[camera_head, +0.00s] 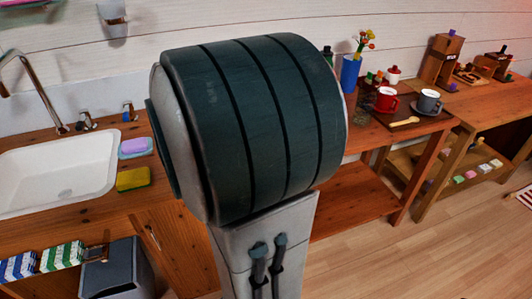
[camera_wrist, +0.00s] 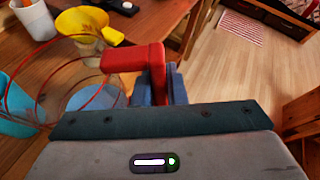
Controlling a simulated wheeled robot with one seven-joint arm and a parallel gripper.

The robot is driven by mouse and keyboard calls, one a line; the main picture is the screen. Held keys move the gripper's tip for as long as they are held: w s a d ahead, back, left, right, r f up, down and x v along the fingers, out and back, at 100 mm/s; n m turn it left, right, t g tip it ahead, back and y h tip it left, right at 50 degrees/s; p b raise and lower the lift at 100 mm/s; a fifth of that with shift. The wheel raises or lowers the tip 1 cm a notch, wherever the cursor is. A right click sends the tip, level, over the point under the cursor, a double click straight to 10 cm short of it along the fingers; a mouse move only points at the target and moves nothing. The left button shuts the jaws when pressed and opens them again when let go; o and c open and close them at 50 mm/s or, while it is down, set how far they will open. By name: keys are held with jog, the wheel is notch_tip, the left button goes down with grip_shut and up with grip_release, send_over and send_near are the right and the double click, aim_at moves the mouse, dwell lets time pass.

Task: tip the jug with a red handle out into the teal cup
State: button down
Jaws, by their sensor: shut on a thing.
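In the wrist view the jug's red handle (camera_wrist: 128,60) sits between the blue-grey fingers of my gripper (camera_wrist: 164,82), which is shut on it. The jug's body looks clear, with thin red curved edges, and extends left from the handle. It appears to be held above the wooden surface. A teal cup (camera_wrist: 14,115) shows at the left edge, partly cut off, close to the jug's red edges. A pale blue patch shows within the jug's outline; I cannot tell whether it is inside or behind. In the head view my arm hides the gripper, jug and teal cup.
A yellow funnel-like thing (camera_wrist: 84,22) and a white cup (camera_wrist: 35,18) stand beyond the jug. In the head view a sink (camera_head: 55,175) is left; a red mug (camera_head: 386,100), grey mug (camera_head: 428,102) and blue vase (camera_head: 350,73) stand right. Open floor lies at right.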

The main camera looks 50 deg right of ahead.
jog(key=shift+w+r+n+g+p, duration=0.4)
jog(key=shift+w+r+n+p, duration=0.25)
jog(key=shift+p, duration=1)
jog(key=shift+w+r+n+g+p, duration=0.45)
jog(key=shift+w+p, duration=0.4)
jog(key=shift+p, duration=0.75)
jog(key=shift+w+r+n+g+p, duration=0.5)
jog(key=shift+w+r+p, duration=0.55)
jog(key=shift+p, duration=1.3)
jog(key=shift+w+d+r+n+g+h+p, duration=0.15)
jog(key=shift+w+r+n+p, duration=0.45)
jog(key=shift+p, duration=1)
jog(key=shift+w+a+r+n+g+h+p, duration=0.15)
jog(key=shift+w+r+n+h+p, duration=0.15)
jog(key=shift+r+p, duration=0.95)
jog(key=shift+w+d+r+n+g+h+p, duration=0.15)
jog(key=shift+w+r+n+p, duration=0.3)
jog(key=shift+p, duration=1.5)
